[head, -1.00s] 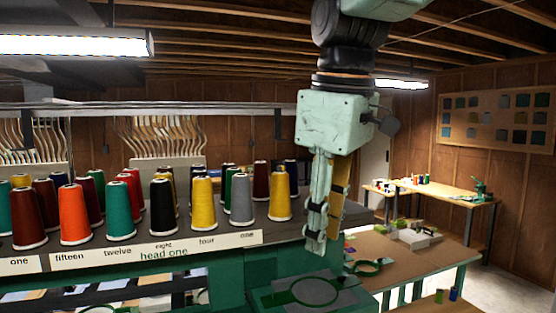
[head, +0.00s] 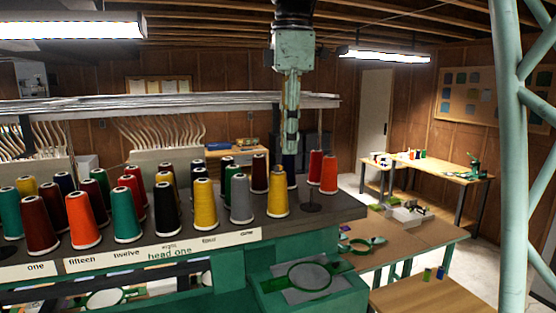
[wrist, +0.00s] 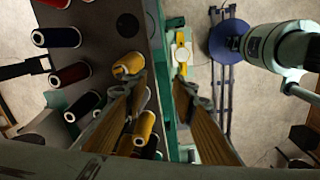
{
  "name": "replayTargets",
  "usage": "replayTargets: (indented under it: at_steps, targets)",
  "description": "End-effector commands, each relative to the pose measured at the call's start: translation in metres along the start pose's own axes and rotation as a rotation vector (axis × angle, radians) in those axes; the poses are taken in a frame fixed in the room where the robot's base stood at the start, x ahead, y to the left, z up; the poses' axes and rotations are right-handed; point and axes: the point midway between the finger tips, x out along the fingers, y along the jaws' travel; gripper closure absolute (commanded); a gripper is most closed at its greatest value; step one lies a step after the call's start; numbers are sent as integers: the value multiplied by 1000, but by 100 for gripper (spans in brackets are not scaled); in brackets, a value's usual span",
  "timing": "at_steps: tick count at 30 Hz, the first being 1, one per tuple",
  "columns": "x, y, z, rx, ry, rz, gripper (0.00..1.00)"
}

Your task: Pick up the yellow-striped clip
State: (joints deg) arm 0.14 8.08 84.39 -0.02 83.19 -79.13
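I cannot make out a yellow-striped clip for certain in either view. My gripper (head: 291,150) points down above the right part of the thread rack in the head view, seen nearly edge-on. In the wrist view my gripper (wrist: 158,80) has its two fingers apart, with nothing held between them. A yellow thread cone (wrist: 143,128) shows below, beside the left finger.
The rack (head: 335,206) carries rows of upright thread cones, including a yellow one (head: 278,195) and a red one (head: 329,174). Below right, a green hoop (head: 310,275) lies on the machine. A worktable (head: 440,232) with small items stands behind it. Open floor lies around.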

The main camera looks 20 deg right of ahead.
Motion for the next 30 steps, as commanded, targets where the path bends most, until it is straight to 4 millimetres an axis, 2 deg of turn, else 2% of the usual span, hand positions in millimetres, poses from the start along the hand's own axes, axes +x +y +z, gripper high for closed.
replayTargets:
  at_steps: [1, 9, 15, 21, 30]
  targets:
    - [-9, 11, -2, -30, -1, -7, 75]
    - [-33, 61, -11, -213, -3, -42, 75]
    - [-43, 88, -16, -322, -2, -64, 75]
    - [-47, 101, -19, -380, 0, -75, 75]
    - [-47, 103, -19, -392, 1, -77, 75]
